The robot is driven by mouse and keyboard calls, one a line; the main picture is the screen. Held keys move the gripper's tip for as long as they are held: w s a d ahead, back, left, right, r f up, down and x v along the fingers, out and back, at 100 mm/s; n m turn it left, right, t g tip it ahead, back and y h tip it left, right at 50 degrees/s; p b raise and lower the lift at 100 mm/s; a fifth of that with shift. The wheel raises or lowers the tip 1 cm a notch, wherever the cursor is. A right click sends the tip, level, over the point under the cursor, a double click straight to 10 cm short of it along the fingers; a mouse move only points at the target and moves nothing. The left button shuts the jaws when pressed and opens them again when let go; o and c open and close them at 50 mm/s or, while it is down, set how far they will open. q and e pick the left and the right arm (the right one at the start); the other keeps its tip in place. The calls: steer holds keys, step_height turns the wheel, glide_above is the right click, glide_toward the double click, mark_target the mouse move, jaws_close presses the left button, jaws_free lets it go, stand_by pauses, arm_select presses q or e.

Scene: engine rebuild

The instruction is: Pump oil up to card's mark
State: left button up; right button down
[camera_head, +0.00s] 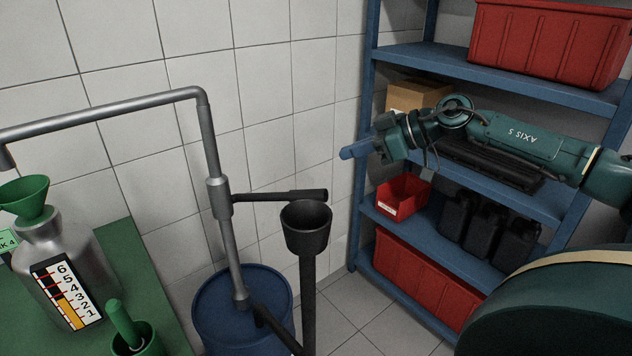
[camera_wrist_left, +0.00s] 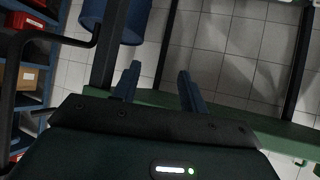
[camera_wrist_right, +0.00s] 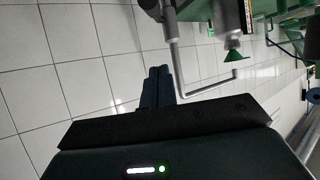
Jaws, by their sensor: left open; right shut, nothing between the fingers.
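A grey pump pipe (camera_head: 212,150) rises from a blue drum (camera_head: 245,310), and its spout ends at the left above a green funnel (camera_head: 24,198) in a metal can (camera_head: 85,255). The can's gauge (camera_head: 66,292) is numbered 1 to 6; amber fills its lower part, to around 3, hard to read exactly. A green card (camera_head: 6,243), partly cut off, shows a 4. The pump's black lever (camera_head: 280,196) points right. My right gripper (camera_head: 347,153) is shut and empty, right of the lever and apart from it. My left gripper (camera_wrist_left: 156,82) is open and empty.
A blue shelf (camera_head: 500,185) with red bins (camera_head: 400,197) and black jugs (camera_head: 490,230) stands behind my right arm. A black cup on a post (camera_head: 306,228) stands near the lever. A green pot (camera_head: 135,340) sits on the green bench (camera_head: 125,260).

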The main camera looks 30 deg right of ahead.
arm_select(q)
steer(key=shift+r+p, duration=0.25)
steer(key=shift+p, duration=0.1)
arm_select(e)
steer(key=shift+w, duration=0.15)
steer(key=p, duration=0.3)
glide_above(316, 190)
steer(key=f, duration=0.4)
steer(key=shift+w+a, duration=0.1)
steer(key=shift+w, duration=0.1)
step_height(316, 190, down, 3)
steer(key=shift+f+p, duration=0.2)
steer(key=shift+p, duration=0.1)
steer(key=shift+s+f, duration=0.1)
steer(key=shift+f, duration=0.5)
arm_select(q)
steer(key=shift+s+a+r+g+y, duration=0.3)
steer(key=shift+a+g, duration=0.1)
steer(key=shift+a, duration=0.15)
steer(key=shift+s+f, duration=0.1)
arm_select(e)
steer(key=shift+f, duration=0.1)
